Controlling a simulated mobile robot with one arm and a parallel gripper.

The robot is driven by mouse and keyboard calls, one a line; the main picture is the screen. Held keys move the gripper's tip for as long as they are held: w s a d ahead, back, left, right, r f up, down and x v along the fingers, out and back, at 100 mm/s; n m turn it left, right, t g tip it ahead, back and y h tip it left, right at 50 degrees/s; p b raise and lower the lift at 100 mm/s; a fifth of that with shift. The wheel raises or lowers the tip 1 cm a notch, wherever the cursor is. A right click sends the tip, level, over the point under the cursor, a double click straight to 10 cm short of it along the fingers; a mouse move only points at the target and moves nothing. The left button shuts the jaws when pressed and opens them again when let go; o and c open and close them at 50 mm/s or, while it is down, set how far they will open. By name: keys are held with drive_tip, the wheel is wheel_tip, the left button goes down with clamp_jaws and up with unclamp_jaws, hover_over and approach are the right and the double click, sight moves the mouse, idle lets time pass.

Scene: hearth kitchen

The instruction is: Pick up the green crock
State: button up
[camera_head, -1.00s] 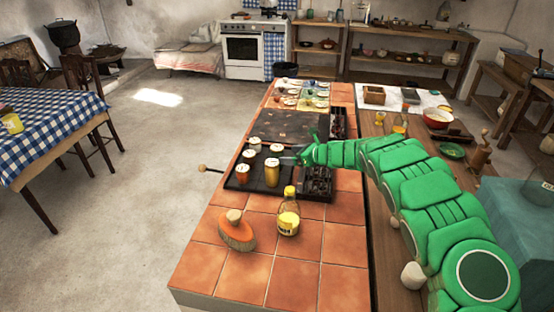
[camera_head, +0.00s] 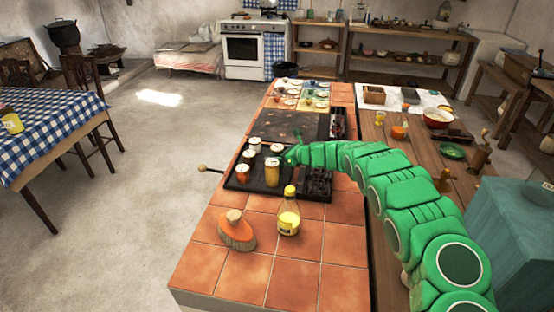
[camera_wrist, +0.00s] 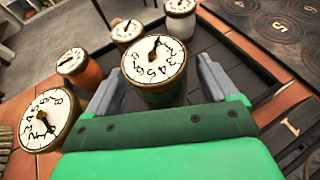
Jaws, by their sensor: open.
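The green crock (camera_wrist: 165,97) has a round pale lid with a numbered dial and stands upright in a dark tray. In the wrist view my gripper (camera_wrist: 162,70) is open, with one grey finger on each side of the crock. A narrow gap shows at the right finger; I cannot tell whether the left finger touches. In the head view my gripper (camera_head: 291,156) is at the tray's right side, beside a crock (camera_head: 277,150) that appears to be the green one, partly hidden.
Several other dial-lidded crocks share the tray (camera_head: 262,187), including an orange one (camera_wrist: 88,76) and a white one (camera_wrist: 180,24). Burners and a dark cooktop (camera_head: 290,125) lie beside and behind.

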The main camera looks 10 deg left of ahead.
drive_tip(key=shift+w+a+f, duration=0.1)
drive_tip(key=shift+w+a, duration=0.05)
drive_tip(key=shift+a, duration=0.2)
drive_tip(key=c, duration=1.3)
drive_tip(key=shift+c, duration=0.2)
